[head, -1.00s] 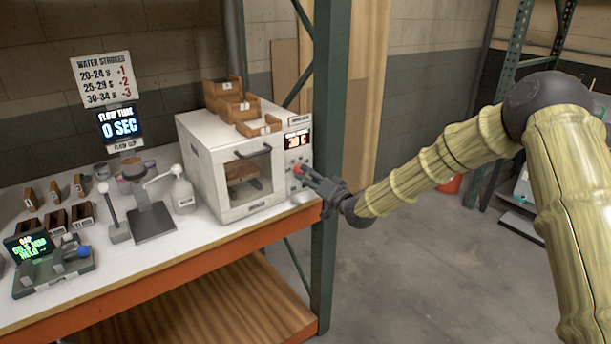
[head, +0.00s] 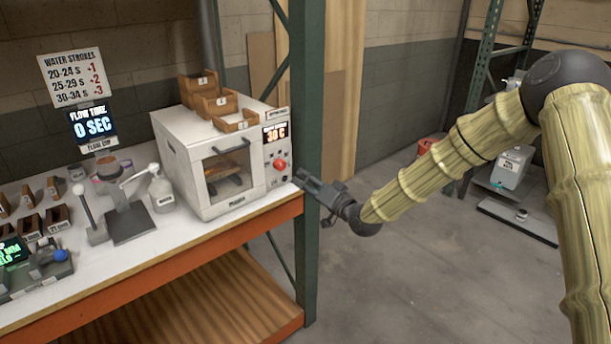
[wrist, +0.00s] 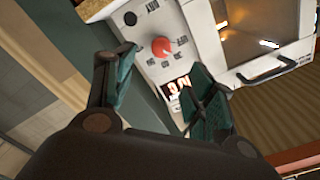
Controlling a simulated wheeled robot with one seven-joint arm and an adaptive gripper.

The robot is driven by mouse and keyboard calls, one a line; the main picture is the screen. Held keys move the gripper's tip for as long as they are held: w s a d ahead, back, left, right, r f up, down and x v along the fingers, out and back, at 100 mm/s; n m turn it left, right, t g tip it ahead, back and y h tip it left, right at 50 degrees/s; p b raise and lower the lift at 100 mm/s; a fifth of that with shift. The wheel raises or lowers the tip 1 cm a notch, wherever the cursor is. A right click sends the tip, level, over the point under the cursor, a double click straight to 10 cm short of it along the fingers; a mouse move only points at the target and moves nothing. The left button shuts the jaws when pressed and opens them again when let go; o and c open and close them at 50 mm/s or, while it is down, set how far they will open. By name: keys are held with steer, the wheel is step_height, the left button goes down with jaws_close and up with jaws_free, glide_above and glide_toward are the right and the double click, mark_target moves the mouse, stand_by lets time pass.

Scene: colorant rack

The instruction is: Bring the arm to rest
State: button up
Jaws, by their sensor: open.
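My gripper (head: 308,184) is at the right end of the bench, just in front of the green rack post, pointing at the lower right of the white oven (head: 207,160). In the wrist view my gripper (wrist: 160,95) is open, its two fingers apart with nothing between them. The oven's red knob (wrist: 162,47) shows beyond the fingertips, apart from them. The same oven front shows in the wrist view (wrist: 205,30). My arm stretches from the right of the head view down to the gripper.
The green rack post (head: 308,120) stands close beside my gripper. Wooden bins (head: 215,102) sit on the oven. Open floor (head: 430,260) lies to the right.

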steer(key=s+d+f+g+h, duration=0.2)
steer(key=s+f+g+h, duration=0.1)
steer(key=s+f, duration=1.05)
steer(key=s+d+f+g+h, duration=0.15)
steer(key=s+f+g, duration=0.25)
steer(key=s+f, duration=0.9)
steer(key=s+d+f+g+h, duration=0.2)
steer(key=s+d+f, duration=0.2)
steer(key=s, duration=0.6)
steer(key=s+d+f+n+g+h, duration=0.1)
steer(key=s+d+f+g+h, duration=0.1)
steer(key=s, duration=0.9)
steer(key=s+d+f+g+h, duration=0.2)
steer(key=s+d+f, duration=0.4)
steer(key=s, duration=0.4)
steer(key=shift+s+d+f+g, duration=0.2)
steer(key=shift+f+g, duration=0.25)
steer(key=shift+g, duration=0.35)
